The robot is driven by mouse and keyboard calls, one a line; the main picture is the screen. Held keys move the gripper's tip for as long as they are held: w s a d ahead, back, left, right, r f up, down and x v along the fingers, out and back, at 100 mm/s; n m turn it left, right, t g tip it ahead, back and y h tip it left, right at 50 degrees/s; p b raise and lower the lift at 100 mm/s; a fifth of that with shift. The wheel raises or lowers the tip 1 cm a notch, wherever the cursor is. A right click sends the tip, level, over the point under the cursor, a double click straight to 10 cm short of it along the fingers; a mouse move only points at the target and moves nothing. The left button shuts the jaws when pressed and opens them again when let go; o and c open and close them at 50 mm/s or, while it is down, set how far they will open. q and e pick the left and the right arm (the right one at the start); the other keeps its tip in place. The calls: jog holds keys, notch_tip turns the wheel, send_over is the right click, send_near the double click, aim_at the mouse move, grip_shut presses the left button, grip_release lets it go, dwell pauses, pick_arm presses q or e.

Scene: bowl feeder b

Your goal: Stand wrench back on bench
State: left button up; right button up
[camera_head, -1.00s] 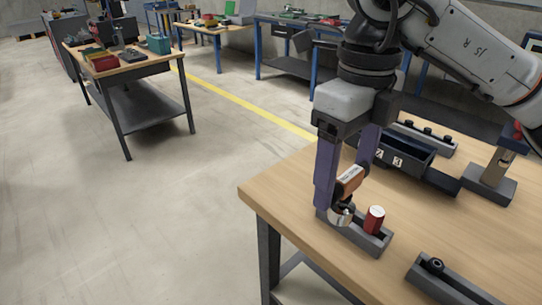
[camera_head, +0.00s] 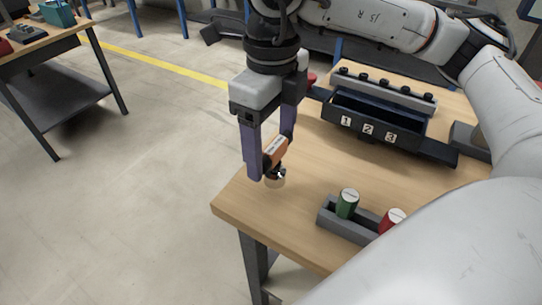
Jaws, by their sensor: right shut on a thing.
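The wrench (camera_head: 276,150) has an orange-brown body with a pale label and a round metallic lower end. My right gripper (camera_head: 268,163) points down and is shut on it, one purple finger on each side. The wrench is roughly upright, slightly tilted, over the near left part of the wooden bench (camera_head: 308,180). Its lower end is close to the bench top; I cannot tell whether it touches. My left gripper is not in view.
A grey holder (camera_head: 328,215) with a green cylinder (camera_head: 347,204) and a red cylinder (camera_head: 392,219) stands right of the wrench. A dark numbered bin (camera_head: 378,124) is behind. My arm covers the lower right. Bare wood lies around the wrench.

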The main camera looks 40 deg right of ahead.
jog(key=shift+f, duration=1.6)
jog(key=shift+f, duration=0.25)
jog(key=o, duration=1.4)
jog(key=shift+r, duration=0.1)
notch_tip(320, 180, up, 12)
jog(key=shift+r, duration=0.2)
